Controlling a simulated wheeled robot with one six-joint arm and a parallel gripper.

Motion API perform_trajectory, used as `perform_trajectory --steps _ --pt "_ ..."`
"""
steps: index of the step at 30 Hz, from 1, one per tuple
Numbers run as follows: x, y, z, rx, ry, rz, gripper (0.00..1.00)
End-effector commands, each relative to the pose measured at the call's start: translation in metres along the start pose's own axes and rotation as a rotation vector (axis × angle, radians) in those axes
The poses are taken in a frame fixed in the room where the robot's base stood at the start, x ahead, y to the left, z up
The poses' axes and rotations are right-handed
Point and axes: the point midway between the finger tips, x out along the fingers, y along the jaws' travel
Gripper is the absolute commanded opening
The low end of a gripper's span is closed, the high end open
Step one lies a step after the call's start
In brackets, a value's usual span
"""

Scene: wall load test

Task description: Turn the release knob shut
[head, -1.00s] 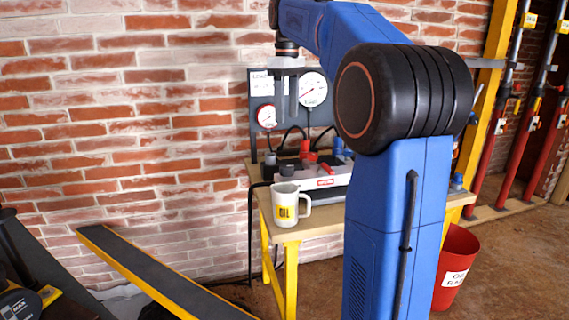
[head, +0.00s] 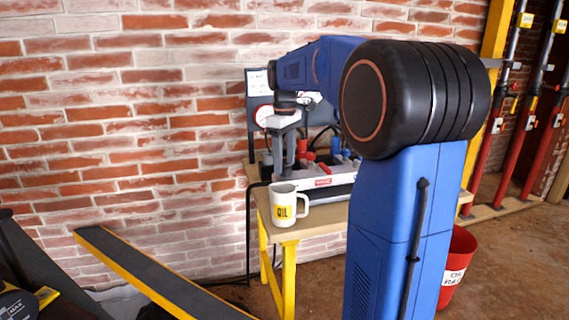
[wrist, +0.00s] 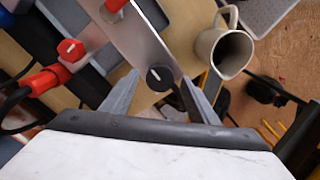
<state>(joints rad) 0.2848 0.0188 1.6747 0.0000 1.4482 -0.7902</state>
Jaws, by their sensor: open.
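A black round knob (wrist: 160,77) with a white mark sits on a pale metal plate (wrist: 135,42) in the wrist view. I take it to be the release knob; the mark's exact setting is hard to read. My gripper (wrist: 159,82) is open, with one finger on each side of the knob. I cannot tell whether either finger touches it. In the head view my gripper (head: 284,160) points down over the left end of the pump unit (head: 325,178) and hides the knob.
A white mug (head: 284,206) stands on the bench (head: 292,235) near its front edge; it also shows close to the right finger in the wrist view (wrist: 222,50). A red knob (wrist: 70,50) and red fitting (wrist: 47,80) lie left. A gauge panel (head: 258,90) stands behind.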

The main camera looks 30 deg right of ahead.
Motion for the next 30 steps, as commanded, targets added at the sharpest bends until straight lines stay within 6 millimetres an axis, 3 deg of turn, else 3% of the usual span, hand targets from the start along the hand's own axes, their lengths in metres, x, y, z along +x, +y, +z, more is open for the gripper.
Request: perform_trajectory --steps 13,18,19,30 --pt "0.0105 -0.0001 0.0001 0.000 0.000 0.000 0.54" --pt "0.0104 -0.0001 0.0001 0.000 0.000 0.000 0.16" --pt "0.0104 -0.0001 0.0001 0.000 0.000 0.000 0.13" --pt "0.0103 0.0000 0.0001 0.050 0.000 0.000 0.13"
